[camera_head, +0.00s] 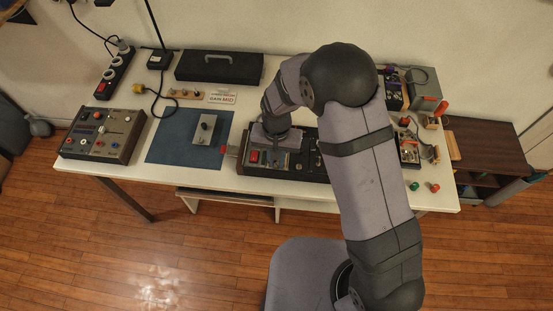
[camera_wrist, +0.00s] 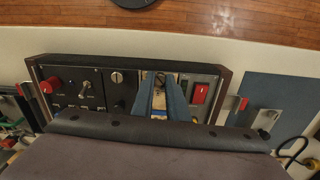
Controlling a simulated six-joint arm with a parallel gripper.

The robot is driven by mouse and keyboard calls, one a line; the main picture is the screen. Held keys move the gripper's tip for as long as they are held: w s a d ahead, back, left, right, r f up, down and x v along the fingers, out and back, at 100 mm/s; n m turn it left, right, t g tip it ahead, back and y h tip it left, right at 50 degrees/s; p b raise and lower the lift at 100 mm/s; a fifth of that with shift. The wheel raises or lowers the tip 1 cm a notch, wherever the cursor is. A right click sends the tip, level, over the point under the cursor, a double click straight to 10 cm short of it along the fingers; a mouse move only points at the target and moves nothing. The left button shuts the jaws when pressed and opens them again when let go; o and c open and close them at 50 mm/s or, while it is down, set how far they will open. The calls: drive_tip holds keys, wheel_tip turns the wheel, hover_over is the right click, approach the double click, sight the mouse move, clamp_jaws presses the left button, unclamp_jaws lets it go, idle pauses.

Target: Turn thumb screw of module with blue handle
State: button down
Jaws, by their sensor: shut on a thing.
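The long dark rack (camera_head: 300,178) with wooden ends lies on the white table; it also fills the middle of the wrist view (camera_wrist: 118,104). My gripper (camera_wrist: 160,82) points down at a narrow pale module (camera_wrist: 158,103) in this rack. A small blue part, seemingly its handle, shows between the fingers in the wrist view. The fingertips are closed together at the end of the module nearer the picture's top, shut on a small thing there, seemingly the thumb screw. The screw itself is mostly hidden by the fingers. In the head view my gripper (camera_head: 276,140) hides this spot.
A red-button panel (camera_wrist: 198,94) is right of the fingers in the wrist view; a knob panel (camera_wrist: 118,78) is left. A grey plate with a black knob (camera_head: 206,128) lies on the blue mat (camera_head: 170,152).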

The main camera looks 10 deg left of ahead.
sight(276, 164)
drive_tip(key=shift+m, duration=1.1)
drive_tip(key=c, duration=1.7)
unclamp_jaws()
drive_tip(key=shift+r+b, duration=0.8)
drive_tip(key=shift+r, duration=2.9)
